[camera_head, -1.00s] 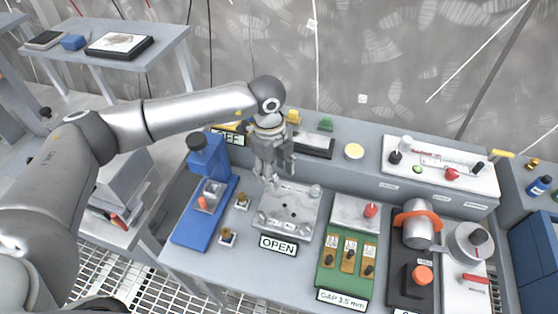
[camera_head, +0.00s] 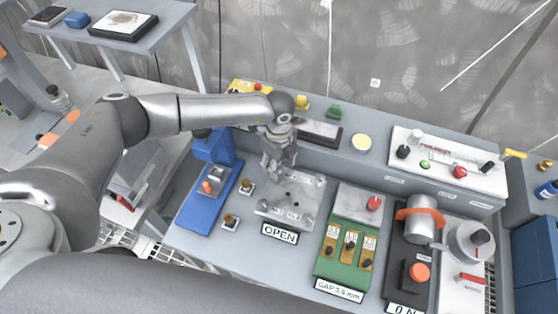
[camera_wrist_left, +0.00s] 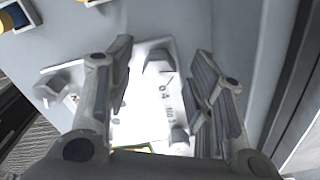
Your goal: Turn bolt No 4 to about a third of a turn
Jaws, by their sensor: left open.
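A pale metal plate (camera_head: 290,207) lies on the grey bench, behind a sign reading OPEN. It carries bolts near its corners. My left gripper (camera_head: 270,172) points down over the plate's back left corner and hides that corner. In the left wrist view the open fingers (camera_wrist_left: 163,62) stand on either side of a grey hex-headed bolt (camera_wrist_left: 157,62). Other bolts show at the left (camera_wrist_left: 62,88) and lower right (camera_wrist_left: 180,140). My right gripper is out of view.
A blue device (camera_head: 212,180) and small brass-topped fittings (camera_head: 231,221) stand left of the plate. A green gauge block (camera_head: 340,268) and a black stand with a grey cylinder (camera_head: 423,221) are at the right. A raised shelf (camera_head: 380,176) runs behind.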

